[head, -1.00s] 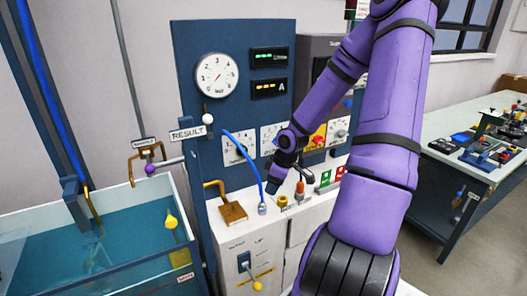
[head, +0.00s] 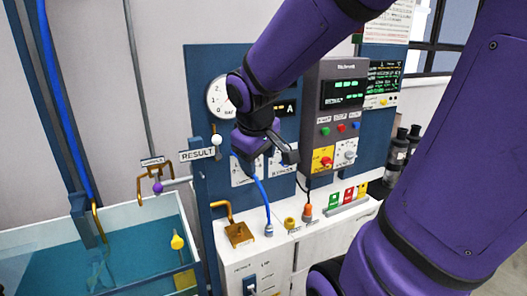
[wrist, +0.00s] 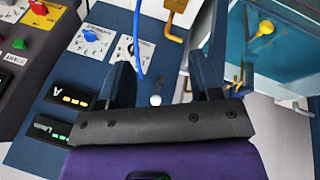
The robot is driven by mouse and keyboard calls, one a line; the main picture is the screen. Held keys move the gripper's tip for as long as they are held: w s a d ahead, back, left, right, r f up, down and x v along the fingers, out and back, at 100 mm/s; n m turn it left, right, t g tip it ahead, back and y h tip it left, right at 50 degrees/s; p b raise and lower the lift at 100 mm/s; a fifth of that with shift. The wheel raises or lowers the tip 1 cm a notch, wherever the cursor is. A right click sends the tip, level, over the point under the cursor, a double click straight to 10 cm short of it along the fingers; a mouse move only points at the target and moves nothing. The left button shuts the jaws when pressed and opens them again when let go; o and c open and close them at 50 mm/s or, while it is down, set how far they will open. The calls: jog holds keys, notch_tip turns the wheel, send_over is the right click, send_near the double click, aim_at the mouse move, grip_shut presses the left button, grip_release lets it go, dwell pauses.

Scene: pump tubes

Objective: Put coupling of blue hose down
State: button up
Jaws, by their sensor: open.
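The blue hose (head: 264,193) runs down from the panel to the white bench top. Its pale coupling (head: 269,229) stands there between the brass elbow fitting and a yellow fitting. My gripper (head: 266,155) is open and empty, well above the coupling and in front of the panel; it hides the hose's upper end. In the wrist view, my gripper's two fingers (wrist: 161,78) are spread apart with nothing held between them. The blue hose (wrist: 138,40) passes up beyond them, and its coupling is not in that view.
A brass elbow fitting (head: 239,233), a yellow fitting (head: 290,223) and an orange plug (head: 307,211) stand along the bench. The water tank (head: 130,262) is at left. A grey control box (head: 337,120) is on the panel at right.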

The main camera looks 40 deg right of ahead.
jog(key=s+a+r+m+t+y, duration=0.1)
jog(key=s+a+r+t+y, duration=0.1)
jog(key=s+a+r, duration=0.5)
jog(key=s+y, duration=0.1)
jog(key=s, duration=0.2)
jog(key=shift+a, duration=0.2)
